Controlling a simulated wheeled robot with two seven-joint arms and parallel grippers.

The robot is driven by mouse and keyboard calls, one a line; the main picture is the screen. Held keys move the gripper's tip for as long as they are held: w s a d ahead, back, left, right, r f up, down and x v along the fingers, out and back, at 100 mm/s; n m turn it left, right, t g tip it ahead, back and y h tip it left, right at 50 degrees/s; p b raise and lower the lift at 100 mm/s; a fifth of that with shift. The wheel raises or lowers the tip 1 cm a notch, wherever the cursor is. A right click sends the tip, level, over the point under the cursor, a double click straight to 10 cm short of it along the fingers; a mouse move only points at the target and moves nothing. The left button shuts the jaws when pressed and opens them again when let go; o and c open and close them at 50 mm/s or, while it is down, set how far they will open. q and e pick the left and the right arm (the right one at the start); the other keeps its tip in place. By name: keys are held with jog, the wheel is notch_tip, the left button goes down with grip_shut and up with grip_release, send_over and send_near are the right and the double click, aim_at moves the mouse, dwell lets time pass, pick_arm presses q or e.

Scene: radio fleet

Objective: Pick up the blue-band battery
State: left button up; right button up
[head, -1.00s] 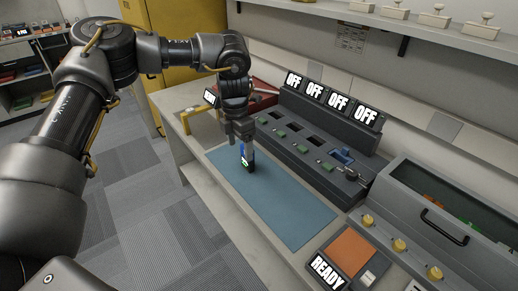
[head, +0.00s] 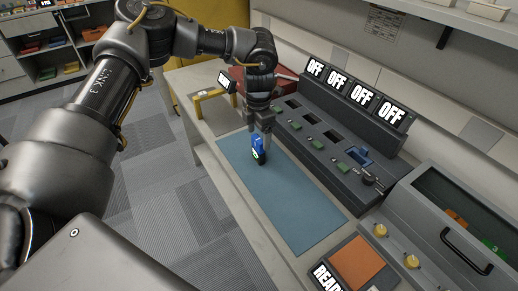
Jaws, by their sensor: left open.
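My right gripper does not show.
A grey charger bank (head: 335,138) with several slots and OFF displays stands right of the mat. A lidded bin (head: 452,222) is at the right. A READY unit with an orange pad (head: 357,262) is in front. A yellow stand (head: 208,96) is behind.

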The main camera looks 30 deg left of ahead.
aim_at(258, 139)
pick_arm(q)
jog(key=shift+s+f, duration=0.1)
jog(key=shift+f, duration=0.1)
jog(key=f, duration=0.1)
jog(key=f+p, duration=0.1)
jog(key=f, duration=0.1)
jog(key=shift+w+a+f+p, duration=0.1)
jog(key=shift+w+f+p, duration=0.15)
jog(key=shift+f+p, duration=0.1)
jog(key=shift+f, duration=0.55)
jog(key=c, duration=1.1)
